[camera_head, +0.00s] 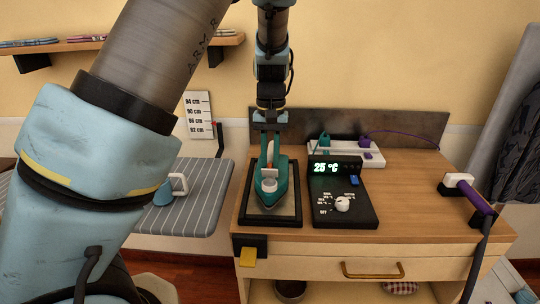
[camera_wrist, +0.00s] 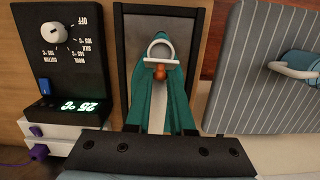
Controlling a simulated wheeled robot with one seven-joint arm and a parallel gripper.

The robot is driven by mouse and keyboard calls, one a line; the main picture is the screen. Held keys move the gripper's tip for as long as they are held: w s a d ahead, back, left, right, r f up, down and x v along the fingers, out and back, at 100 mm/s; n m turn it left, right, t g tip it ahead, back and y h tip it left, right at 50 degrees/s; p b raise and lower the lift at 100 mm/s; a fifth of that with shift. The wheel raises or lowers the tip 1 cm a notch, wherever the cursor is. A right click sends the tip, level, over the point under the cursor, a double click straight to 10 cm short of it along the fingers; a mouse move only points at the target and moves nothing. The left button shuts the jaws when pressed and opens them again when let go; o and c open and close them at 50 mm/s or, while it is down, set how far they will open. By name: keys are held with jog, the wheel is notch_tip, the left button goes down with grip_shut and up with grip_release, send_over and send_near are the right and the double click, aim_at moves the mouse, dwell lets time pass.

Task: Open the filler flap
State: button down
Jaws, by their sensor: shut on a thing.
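A green iron (camera_head: 284,178) rests on a dark-framed plate (camera_head: 290,212) on the wooden bench, its nose toward the front. My gripper (camera_head: 270,135) reaches down from above over the iron's rear and is shut on it; the exact contact is hard to see. In the wrist view the gripper (camera_wrist: 160,131) covers the iron's rear end. A white loop-shaped part (camera_wrist: 160,41) stands near the iron's nose, beside a small orange-brown part (camera_wrist: 160,72). I cannot tell for certain which is the filler flap, or whether it is open.
A black control box (camera_head: 344,208) with a dial and a "25 °C" display stands right of the iron. A white power strip (camera_head: 350,152) lies behind it. A striped ironing board (camera_head: 205,205) with another small iron (camera_head: 165,192) is at left. A purple-handled tool (camera_head: 470,192) is at right.

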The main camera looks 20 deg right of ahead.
jog(key=shift+w, duration=0.1)
jog(key=c, duration=0.8)
grip_release()
jog(key=shift+o, duration=0.2)
notch_tip(320, 180, up, 11)
jog(key=w+b, duration=0.1)
jog(key=b, duration=0.1)
jog(key=shift+w+d+b, duration=0.15)
jog(key=shift+d+b, duration=0.15)
jog(key=shift+d, duration=0.05)
jog(key=shift+f, duration=0.1)
jog(key=shift+c, duration=0.4)
